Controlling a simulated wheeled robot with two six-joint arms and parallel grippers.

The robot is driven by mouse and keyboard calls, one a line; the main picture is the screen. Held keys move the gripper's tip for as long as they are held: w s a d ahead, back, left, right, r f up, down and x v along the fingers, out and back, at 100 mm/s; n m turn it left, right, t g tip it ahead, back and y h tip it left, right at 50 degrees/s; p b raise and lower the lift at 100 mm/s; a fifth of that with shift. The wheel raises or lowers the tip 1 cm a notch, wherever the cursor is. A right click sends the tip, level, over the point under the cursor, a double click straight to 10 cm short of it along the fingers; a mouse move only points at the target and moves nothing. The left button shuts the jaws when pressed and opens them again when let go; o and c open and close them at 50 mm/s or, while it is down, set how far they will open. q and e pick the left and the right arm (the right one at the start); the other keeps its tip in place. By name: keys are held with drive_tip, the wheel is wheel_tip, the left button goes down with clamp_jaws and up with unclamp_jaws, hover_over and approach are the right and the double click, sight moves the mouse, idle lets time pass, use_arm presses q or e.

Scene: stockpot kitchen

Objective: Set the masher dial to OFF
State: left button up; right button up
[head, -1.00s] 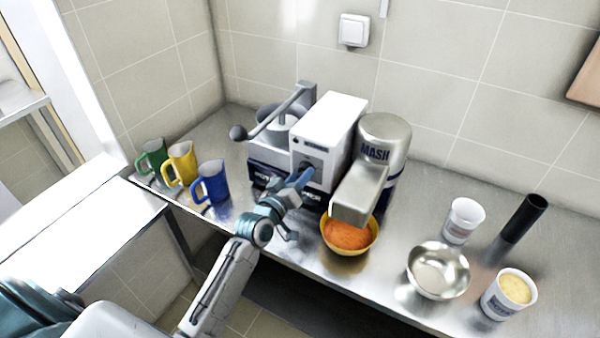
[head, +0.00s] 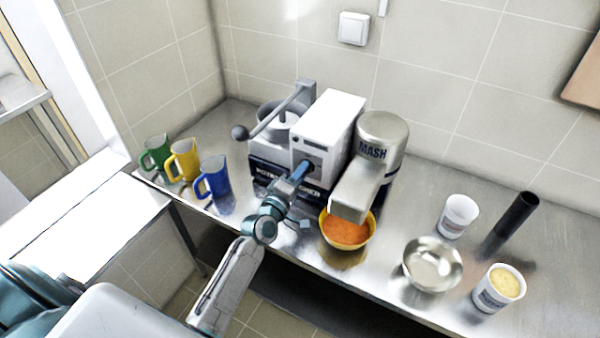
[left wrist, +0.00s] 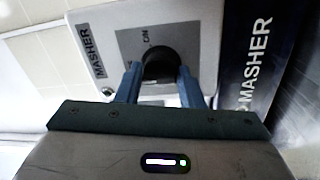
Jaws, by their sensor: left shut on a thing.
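The masher (head: 331,117) is a white box on a dark blue base, on the steel counter. Its black dial (left wrist: 160,64) sits on a grey plate on the front face, in the left wrist view. An ON mark shows just above the dial; no OFF mark can be read, and the dial's pointer is hidden. My left gripper (head: 301,171) is at the front of the box. In the left wrist view its blue fingers (left wrist: 160,78) are on both sides of the dial, shut on it. My right gripper is not in view.
A yellow bowl of orange mash (head: 346,230) stands below the MASH spout, close right of my left gripper. Green, yellow and blue mugs (head: 213,178) stand to the left. A steel bowl (head: 432,265), two white tubs (head: 497,290) and a black cylinder (head: 516,215) are at the right.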

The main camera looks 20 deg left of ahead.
use_arm(q)
drive_tip(key=shift+f, duration=0.1)
idle(0.5)
drive_tip(key=o, duration=1)
drive_tip(key=shift+c, duration=0.2)
drive_tip(key=s+a, duration=0.1)
drive_tip(key=s, duration=0.9)
drive_tip(key=shift+s+a+f+b, duration=0.15)
drive_tip(key=shift+s+f+b, duration=0.15)
drive_tip(key=shift+s+f, duration=0.05)
